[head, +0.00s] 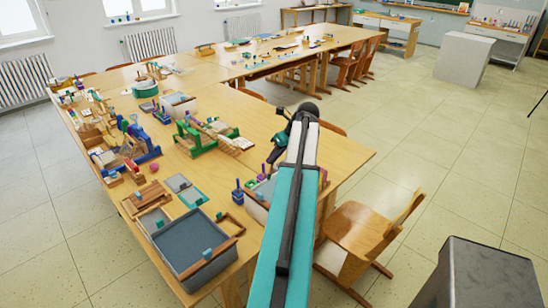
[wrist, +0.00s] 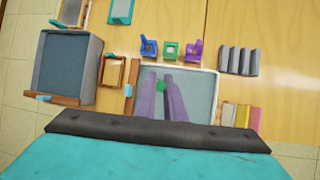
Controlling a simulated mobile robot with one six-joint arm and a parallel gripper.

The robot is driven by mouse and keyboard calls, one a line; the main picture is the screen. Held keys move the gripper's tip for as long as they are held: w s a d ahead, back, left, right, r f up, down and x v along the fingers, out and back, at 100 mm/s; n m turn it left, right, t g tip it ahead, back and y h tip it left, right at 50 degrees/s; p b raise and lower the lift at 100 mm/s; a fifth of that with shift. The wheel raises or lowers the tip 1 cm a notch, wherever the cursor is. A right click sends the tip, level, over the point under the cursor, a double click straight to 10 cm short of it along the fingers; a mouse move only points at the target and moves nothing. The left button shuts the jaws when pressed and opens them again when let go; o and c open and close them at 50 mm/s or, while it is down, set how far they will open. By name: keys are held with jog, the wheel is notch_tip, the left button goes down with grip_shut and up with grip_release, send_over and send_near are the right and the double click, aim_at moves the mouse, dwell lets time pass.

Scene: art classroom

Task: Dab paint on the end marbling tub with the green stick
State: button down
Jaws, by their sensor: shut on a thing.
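My gripper (wrist: 160,79) is shut on the green stick (wrist: 160,87), which shows only as a small green spot between the fingers in the wrist view. Behind it lies a pale-rimmed tub (wrist: 204,98) with a grey-blue surface; I cannot tell the height between them. That tub is partly hidden by my arm in the head view. A larger grey marbling tub (wrist: 68,65) with a wooden bar along one edge is left of the gripper. In the head view this larger tub (head: 196,237) stands at the near end of the table. The fingertips are hidden in the head view.
Blue (wrist: 148,48), green (wrist: 171,50) and purple (wrist: 195,51) holders line the tub's far side. A grey ridged block (wrist: 239,61) and a wooden frame (wrist: 112,73) flank it. A chair (head: 365,232) stands by the table's right edge. Bare tabletop (head: 345,165) shows right of my arm.

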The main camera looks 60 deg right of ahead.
jog(key=shift+f+b, duration=1.25)
jog(key=shift+f, duration=1.95)
jog(key=shift+f, duration=0.4)
jog(key=shift+r+p, duration=4.4)
jog(key=shift+r, duration=0.65)
